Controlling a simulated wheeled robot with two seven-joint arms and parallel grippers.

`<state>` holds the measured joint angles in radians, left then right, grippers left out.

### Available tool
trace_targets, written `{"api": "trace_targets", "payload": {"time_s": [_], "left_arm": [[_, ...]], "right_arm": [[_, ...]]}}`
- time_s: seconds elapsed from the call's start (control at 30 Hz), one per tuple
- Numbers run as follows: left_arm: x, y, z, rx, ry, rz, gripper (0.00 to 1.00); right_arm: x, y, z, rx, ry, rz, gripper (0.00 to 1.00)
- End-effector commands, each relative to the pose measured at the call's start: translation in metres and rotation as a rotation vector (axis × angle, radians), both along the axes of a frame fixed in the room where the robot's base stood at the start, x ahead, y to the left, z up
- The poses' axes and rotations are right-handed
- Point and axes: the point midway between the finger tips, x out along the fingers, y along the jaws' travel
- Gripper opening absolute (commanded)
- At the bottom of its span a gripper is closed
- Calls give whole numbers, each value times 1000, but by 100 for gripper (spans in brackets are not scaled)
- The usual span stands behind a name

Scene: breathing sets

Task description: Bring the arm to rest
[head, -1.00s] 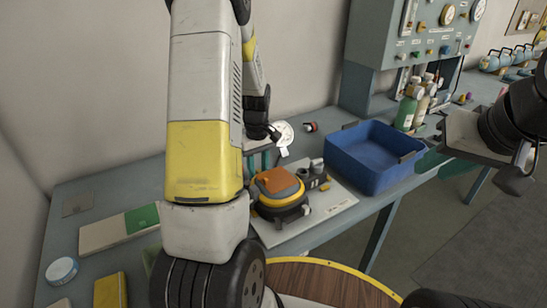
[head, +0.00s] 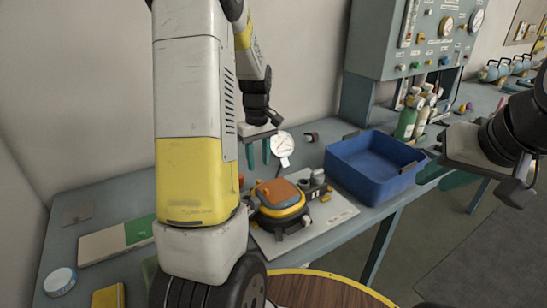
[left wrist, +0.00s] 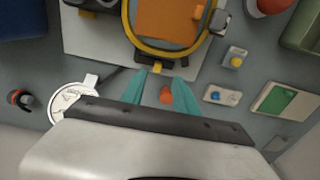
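My left gripper (head: 258,158) is above the back of the workbench, left of a white round dial gauge (head: 283,145). Its teal fingers are apart with nothing between them in the left wrist view (left wrist: 160,88). A small orange-red object (left wrist: 166,94) on the bench shows through the gap. My left forearm, white and yellow, fills the middle left of the head view.
An orange and black round device (head: 282,205) sits on a pale board (head: 330,212). A blue bin (head: 372,188) stands right of it, with green bottles (head: 406,122) behind. A grey gauge panel (head: 415,45) rises at the back. A green-white case (head: 115,240) lies left.

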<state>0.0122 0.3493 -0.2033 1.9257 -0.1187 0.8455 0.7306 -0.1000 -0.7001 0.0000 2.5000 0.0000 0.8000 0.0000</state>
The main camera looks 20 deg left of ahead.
Motion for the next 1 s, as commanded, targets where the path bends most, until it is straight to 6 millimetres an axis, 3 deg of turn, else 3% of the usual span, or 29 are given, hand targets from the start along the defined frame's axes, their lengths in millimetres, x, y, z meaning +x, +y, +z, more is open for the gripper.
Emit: {"api": "trace_targets", "payload": {"time_s": [0.37, 0.47, 0.57, 0.8, 1.0], "left_arm": [[0, -1, 1, -1, -2, -3, 36], [-5, -6, 13, -10, -23, -29, 36], [-16, -18, 40, -27, -76, -98, 36], [-77, -63, 119, -53, -271, -381, 36], [-138, -94, 159, -23, -435, -627, 36]], "right_arm": [[0, 0, 0, 0, 0, 0, 30], [0, 0, 0, 0, 0, 0, 30], [0, 0, 0, 0, 0, 0, 30], [0, 0, 0, 0, 0, 0, 30], [0, 0, 0, 0, 0, 0, 30]]}}
